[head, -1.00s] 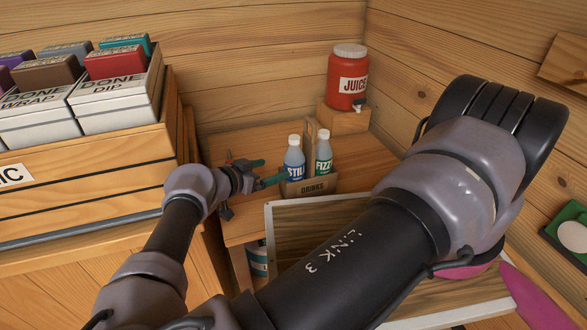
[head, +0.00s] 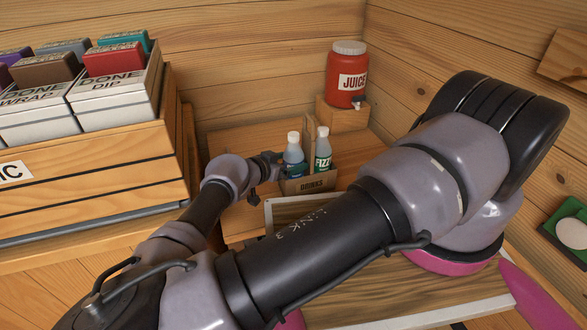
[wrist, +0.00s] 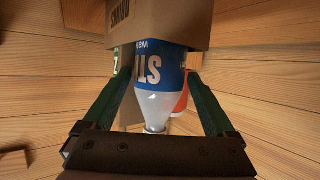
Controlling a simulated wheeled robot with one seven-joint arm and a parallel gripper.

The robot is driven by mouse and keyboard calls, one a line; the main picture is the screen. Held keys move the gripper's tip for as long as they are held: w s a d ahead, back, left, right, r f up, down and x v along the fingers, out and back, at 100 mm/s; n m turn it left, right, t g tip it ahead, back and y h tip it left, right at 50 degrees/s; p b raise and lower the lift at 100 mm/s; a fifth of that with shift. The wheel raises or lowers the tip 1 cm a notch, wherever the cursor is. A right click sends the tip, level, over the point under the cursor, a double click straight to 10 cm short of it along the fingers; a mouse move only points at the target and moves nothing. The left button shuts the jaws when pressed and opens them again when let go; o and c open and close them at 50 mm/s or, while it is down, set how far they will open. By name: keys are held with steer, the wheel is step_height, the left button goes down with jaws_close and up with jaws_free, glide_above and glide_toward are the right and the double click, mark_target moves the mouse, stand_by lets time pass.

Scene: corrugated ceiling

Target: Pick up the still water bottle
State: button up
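The still water bottle (head: 293,152) has a white cap and a blue label. It stands in a cardboard drinks carrier (head: 308,186) beside the fizzy bottle (head: 323,154), which has a green label. My gripper (head: 292,170) is at the still bottle, on its left side in the head view, and partly covers its label. In the wrist view the still bottle (wrist: 158,85) appears upside down between my green fingers (wrist: 158,92). The fingers are open on either side of it, with gaps showing. The bottle's lower part is hidden by the carrier (wrist: 160,22).
A red juice dispenser (head: 347,76) stands on a wooden block (head: 342,117) behind and right of the carrier. A wooden crate (head: 90,180) with boxes stands at left. A framed board (head: 420,290) lies in front, partly under my arm. Wooden walls close off the corner.

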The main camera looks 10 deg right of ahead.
jaws_close()
steer(key=shift+r, duration=0.1)
